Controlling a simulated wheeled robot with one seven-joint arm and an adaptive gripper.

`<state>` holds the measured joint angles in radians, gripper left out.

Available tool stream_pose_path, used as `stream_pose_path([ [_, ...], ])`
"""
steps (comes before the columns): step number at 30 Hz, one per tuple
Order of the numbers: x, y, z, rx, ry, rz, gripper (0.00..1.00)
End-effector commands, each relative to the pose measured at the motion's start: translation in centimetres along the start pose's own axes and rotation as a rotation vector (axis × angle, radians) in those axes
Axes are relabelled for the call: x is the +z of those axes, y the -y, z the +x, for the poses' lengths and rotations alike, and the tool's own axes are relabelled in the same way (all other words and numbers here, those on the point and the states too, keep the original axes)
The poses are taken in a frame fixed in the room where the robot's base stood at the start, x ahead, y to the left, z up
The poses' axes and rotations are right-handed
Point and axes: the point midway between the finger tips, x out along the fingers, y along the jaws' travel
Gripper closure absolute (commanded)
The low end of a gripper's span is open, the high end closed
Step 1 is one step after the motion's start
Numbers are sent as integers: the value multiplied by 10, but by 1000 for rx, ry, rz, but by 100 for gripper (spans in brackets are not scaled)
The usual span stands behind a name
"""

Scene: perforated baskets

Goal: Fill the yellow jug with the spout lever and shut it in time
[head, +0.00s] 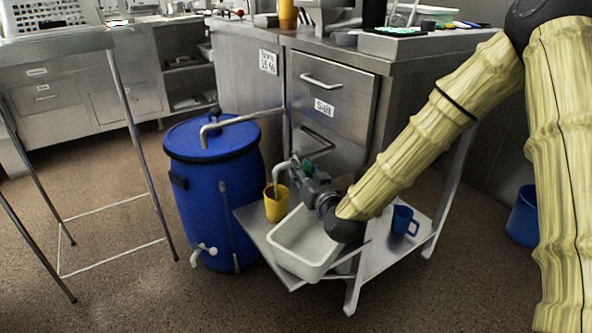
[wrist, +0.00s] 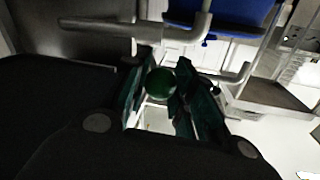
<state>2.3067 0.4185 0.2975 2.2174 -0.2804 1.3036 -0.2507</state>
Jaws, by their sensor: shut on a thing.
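The yellow jug (head: 276,205) stands upright on the low metal shelf, below the curved grey spout (head: 282,168). A thin pale streak shows between the spout's mouth and the jug, perhaps liquid; the level inside cannot be made out. My gripper (head: 305,172) is beside the spout, to the right of and above the jug. In the wrist view, a round dark green knob (wrist: 161,82), seemingly the lever's end, sits between the two fingers of my gripper (wrist: 160,90). The fingers are shut on it. The rest of the lever is mostly hidden.
A white tub (head: 300,262) lies on the shelf just below my gripper. A blue mug (head: 403,221) stands to its right. A large blue barrel (head: 212,200) with pipes stands to the left. The steel cabinet (head: 335,95) rises close behind.

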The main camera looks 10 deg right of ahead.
Motion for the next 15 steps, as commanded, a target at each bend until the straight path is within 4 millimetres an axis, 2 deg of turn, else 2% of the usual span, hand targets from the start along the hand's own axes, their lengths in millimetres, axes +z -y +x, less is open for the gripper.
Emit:
stream_pose_path([
  [3, -2, -1, 1, 2, -4, 0, 100],
  [4, -2, -1, 1, 2, -4, 0, 71],
  [7, -1, 0, 1, 0, -3, 0, 53],
  [15, 0, 2, 1, -3, 0, 1, 51],
])
